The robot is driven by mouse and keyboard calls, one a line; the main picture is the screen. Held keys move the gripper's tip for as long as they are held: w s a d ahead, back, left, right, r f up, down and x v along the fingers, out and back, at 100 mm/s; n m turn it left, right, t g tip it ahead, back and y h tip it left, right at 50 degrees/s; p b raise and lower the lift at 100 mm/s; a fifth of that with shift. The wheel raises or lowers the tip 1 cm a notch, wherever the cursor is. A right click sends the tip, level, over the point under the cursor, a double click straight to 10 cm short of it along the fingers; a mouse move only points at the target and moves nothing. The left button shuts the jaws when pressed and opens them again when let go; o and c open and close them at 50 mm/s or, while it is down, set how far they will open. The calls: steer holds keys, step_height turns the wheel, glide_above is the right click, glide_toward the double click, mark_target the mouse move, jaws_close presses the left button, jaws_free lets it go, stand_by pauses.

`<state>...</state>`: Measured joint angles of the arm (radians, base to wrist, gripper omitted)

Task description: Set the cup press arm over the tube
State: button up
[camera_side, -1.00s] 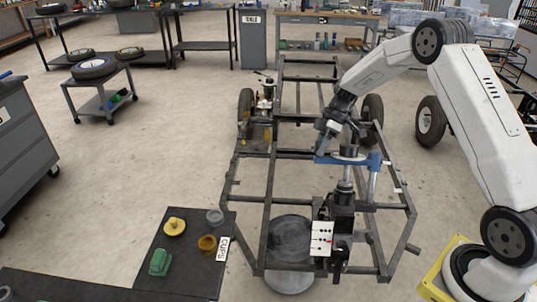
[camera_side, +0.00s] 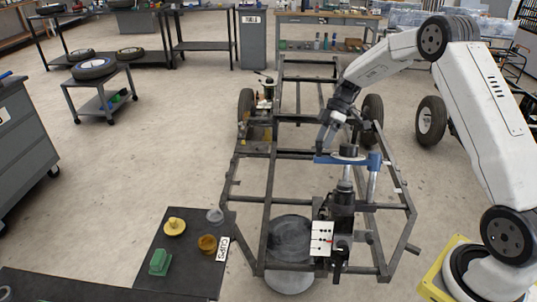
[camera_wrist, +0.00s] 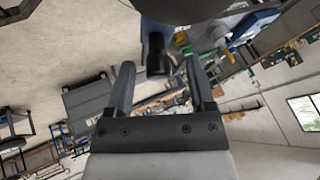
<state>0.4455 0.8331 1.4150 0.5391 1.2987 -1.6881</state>
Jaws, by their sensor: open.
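The blue cup press arm (camera_side: 330,158) reaches left from its blue post (camera_side: 372,183) in the side view, over the upright tube-like stack (camera_side: 343,195) on the frame. A dark knob-like cylinder (camera_side: 348,149) stands on top of the arm. My gripper (camera_side: 325,141) is just above and behind the blue arm, beside that cylinder. In the wrist view my gripper (camera_wrist: 158,68) has its two fingers apart, with a dark cylinder (camera_wrist: 156,50) showing between or beyond them. A blue part (camera_wrist: 165,12) shows at the top. I cannot tell whether the fingers touch anything.
A black metal chassis frame (camera_side: 268,190) surrounds the press. A white control panel (camera_side: 321,239) is at its front.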

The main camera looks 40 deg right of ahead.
steer(key=shift+v, duration=2.6)
steer(key=shift+a, duration=0.15)
steer(key=s+a+f+m+t+h, duration=0.2)
steer(key=s+a+m+h, duration=0.5)
steer(key=s+a+m, duration=0.4)
steer(key=s+a+t, duration=0.1)
steer(key=s+a, duration=0.3)
steer(key=s, duration=0.4)
steer(key=shift+s+a+f, duration=0.2)
steer(key=shift+s+a, duration=0.15)
steer(key=shift+a, duration=0.05)
steer(key=shift+o, duration=0.3)
